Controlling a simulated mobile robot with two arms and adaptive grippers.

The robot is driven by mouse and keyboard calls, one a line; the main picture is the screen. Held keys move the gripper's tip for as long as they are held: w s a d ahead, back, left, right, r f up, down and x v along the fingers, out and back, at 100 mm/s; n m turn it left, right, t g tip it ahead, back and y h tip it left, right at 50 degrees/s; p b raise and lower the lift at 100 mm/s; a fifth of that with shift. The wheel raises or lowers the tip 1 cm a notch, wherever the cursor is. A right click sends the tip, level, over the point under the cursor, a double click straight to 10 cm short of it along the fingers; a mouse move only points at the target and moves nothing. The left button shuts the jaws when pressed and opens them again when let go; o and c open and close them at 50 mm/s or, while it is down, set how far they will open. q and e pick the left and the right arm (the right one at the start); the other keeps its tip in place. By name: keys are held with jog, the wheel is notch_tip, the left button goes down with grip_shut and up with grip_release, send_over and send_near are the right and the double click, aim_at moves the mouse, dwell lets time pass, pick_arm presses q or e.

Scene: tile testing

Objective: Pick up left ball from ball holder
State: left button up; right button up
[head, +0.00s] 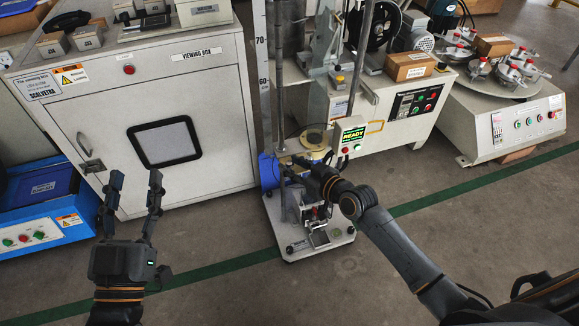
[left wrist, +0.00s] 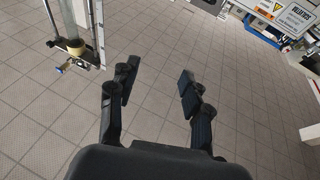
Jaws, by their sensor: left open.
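I cannot make out a ball or surely identify the ball holder in either view. A tall test stand (head: 290,244) with a tan ring-shaped part (head: 315,138) stands at the centre of the head view. My left gripper (head: 135,182) is open and empty in front of the viewing box, left of the stand. It also shows open over bare floor in the left wrist view (left wrist: 157,85). My right gripper (head: 296,168) reaches to the stand and hides part of it; its fingers are unclear.
The viewing box (head: 215,110) stands behind my left gripper. A blue machine (head: 50,222) is at the left edge. A cabinet with brown boxes (head: 408,68) and a round-table machine (head: 510,125) stand at the right. The floor (head: 215,275) in front is clear.

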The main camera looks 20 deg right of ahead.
pick_arm(q)
jog(key=shift+s+r+t+h, duration=0.25)
jog(key=shift+r+t, duration=0.1)
jog(key=shift+r, duration=0.25)
jog(key=shift+s+r+t+h, duration=0.15)
jog(key=shift+s+r+t, duration=0.15)
jog(key=shift+r, duration=0.3)
pick_arm(e)
jog(key=shift+x, duration=0.8)
jog(key=c, duration=0.7)
pick_arm(q)
jog(key=shift+w, duration=0.1)
pick_arm(e)
jog(key=shift+r, duration=0.1)
